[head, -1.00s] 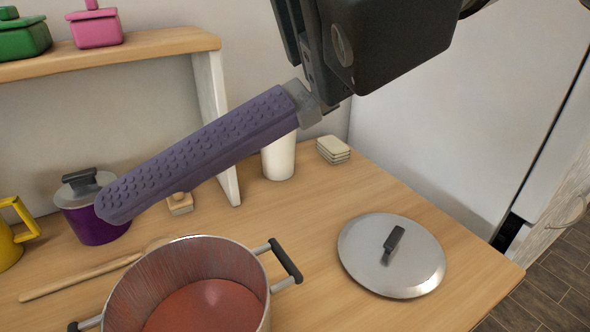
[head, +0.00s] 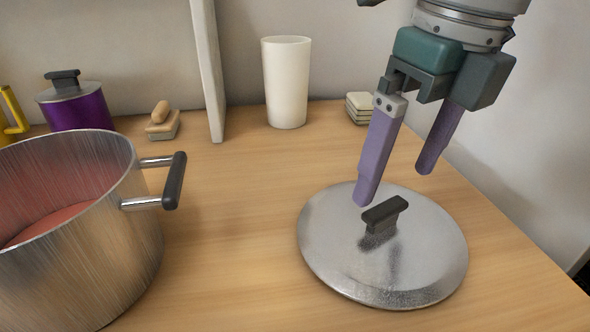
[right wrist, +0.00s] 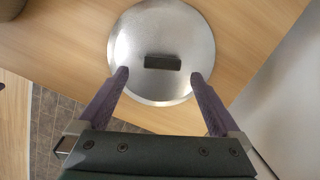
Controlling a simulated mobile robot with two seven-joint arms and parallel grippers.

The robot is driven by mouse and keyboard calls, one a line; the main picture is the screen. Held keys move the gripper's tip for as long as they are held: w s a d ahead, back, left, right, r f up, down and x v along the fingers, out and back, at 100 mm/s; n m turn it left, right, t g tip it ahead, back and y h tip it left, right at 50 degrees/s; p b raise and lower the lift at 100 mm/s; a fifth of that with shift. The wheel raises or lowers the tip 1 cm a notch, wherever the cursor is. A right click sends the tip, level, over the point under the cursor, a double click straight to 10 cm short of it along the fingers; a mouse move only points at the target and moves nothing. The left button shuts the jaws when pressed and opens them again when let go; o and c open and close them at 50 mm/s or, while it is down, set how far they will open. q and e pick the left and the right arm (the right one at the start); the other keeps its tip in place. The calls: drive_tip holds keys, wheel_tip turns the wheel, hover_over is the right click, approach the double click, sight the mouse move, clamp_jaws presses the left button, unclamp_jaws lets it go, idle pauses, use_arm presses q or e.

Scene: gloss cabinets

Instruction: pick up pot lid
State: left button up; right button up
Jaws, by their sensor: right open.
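The pot lid (head: 335,252) is a round silver metal disc with a dark bar handle (head: 385,210). It lies flat on the wooden counter, handle up, to the right of the pot. My right gripper (head: 394,186) is open and empty above the lid's far side, its purple fingers pointing down. In the right wrist view the lid (right wrist: 190,40) is ahead of the gripper (right wrist: 158,74), and the handle (right wrist: 162,62) lies between the lines of the two fingers, slightly beyond the tips. The left gripper does not show.
A steel pot (head: 110,250) with red contents stands at the left, its side handle (head: 173,180) facing the lid. A white cup (head: 286,85), stacked pale blocks (head: 360,107) and a purple canister (head: 78,108) stand behind. The counter between pot and lid is clear.

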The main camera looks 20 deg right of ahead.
sight(387, 207)
drive_tip(key=f, duration=0.3)
drive_tip(key=f+b, duration=0.1)
drive_tip(key=f, duration=0.1)
drive_tip(key=shift+w+d, duration=0.1)
drive_tip(key=shift+w, duration=0.25)
clamp_jaws()
idle(0.4)
drive_tip(key=shift+r, duration=0.1)
